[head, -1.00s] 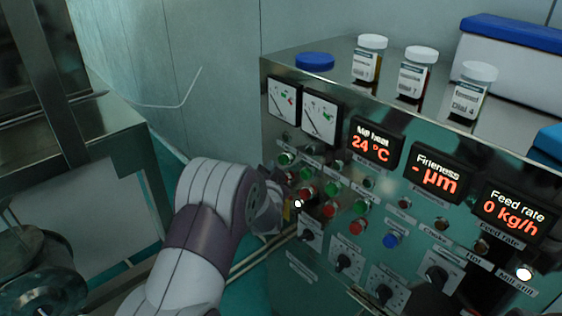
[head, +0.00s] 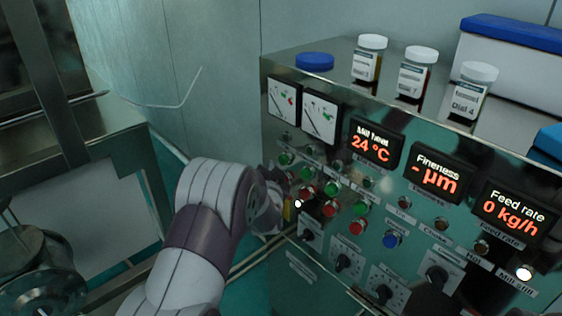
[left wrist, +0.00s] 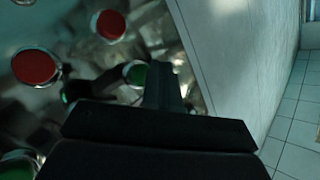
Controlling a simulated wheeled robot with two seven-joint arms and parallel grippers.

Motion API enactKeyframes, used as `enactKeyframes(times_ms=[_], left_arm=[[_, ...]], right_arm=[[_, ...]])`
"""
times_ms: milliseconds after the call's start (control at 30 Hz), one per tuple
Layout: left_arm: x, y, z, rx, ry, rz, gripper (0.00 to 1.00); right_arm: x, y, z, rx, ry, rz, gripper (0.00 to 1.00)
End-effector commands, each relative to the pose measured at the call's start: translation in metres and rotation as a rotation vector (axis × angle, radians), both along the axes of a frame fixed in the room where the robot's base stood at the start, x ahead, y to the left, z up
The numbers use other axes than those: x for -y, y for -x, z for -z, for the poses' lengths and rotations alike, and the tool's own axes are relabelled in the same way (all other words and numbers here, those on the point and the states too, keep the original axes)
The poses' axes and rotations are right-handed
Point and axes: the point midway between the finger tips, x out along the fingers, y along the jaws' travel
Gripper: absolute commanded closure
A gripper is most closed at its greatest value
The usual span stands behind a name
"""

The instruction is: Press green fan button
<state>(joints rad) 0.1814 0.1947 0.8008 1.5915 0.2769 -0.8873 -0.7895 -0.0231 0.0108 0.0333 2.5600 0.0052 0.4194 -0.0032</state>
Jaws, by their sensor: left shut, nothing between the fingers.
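The control panel (head: 290,245) has a row of green buttons. The leftmost green button (head: 286,158) and its neighbour (head: 306,172) show in the head view, but their labels are too small to read, so I cannot tell which is the fan's. My left gripper (head: 290,204) is shut and empty, close to the panel's left part, and the arm partly hides it. In the left wrist view the dark fingers (left wrist: 164,88) are together, their tip beside a green button (left wrist: 136,74). I cannot tell whether they touch. My right gripper is not in view.
Red buttons (head: 330,209), a blue button (head: 392,240) and black knobs (head: 344,263) crowd the panel nearby. Bottles (head: 369,60) and a blue lid (head: 315,61) stand on top. A metal frame (head: 130,150) is at the left.

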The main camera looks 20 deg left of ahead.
Motion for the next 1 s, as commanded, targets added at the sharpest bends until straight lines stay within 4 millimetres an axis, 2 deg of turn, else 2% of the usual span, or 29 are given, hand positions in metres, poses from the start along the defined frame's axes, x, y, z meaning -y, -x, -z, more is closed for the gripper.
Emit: enactKeyframes(times_ms=[1000], left_arm=[[0.0041,-0.0099,0.0001,-0.001,0.000,-0.001,1.00]], right_arm=[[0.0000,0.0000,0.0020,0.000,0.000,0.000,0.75]])
